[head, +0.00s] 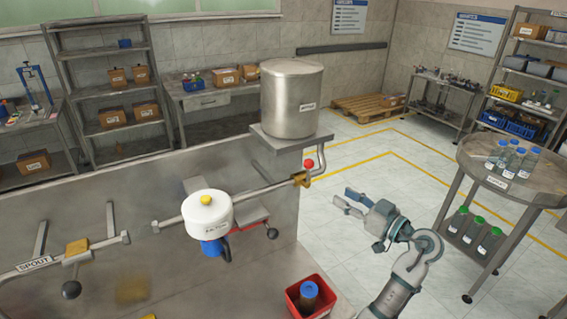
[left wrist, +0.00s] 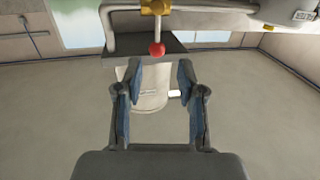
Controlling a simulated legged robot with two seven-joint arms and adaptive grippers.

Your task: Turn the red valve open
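The red valve shows in the head view as a red ball knob (head: 309,164) on a short lever above a brass body (head: 301,179). The brass body sits on the pipe below the steel tank (head: 291,98). My left gripper (head: 342,196) is to the right of the valve and a little lower in the picture, apart from it. In the left wrist view the left gripper (left wrist: 159,72) is open and empty. The red knob (left wrist: 157,48) appears just beyond the gap between its fingertips, with the brass body (left wrist: 155,7) at the top edge. My right gripper is not in view.
A round table (head: 515,178) with bottles stands at right. Open floor lies behind my left gripper.

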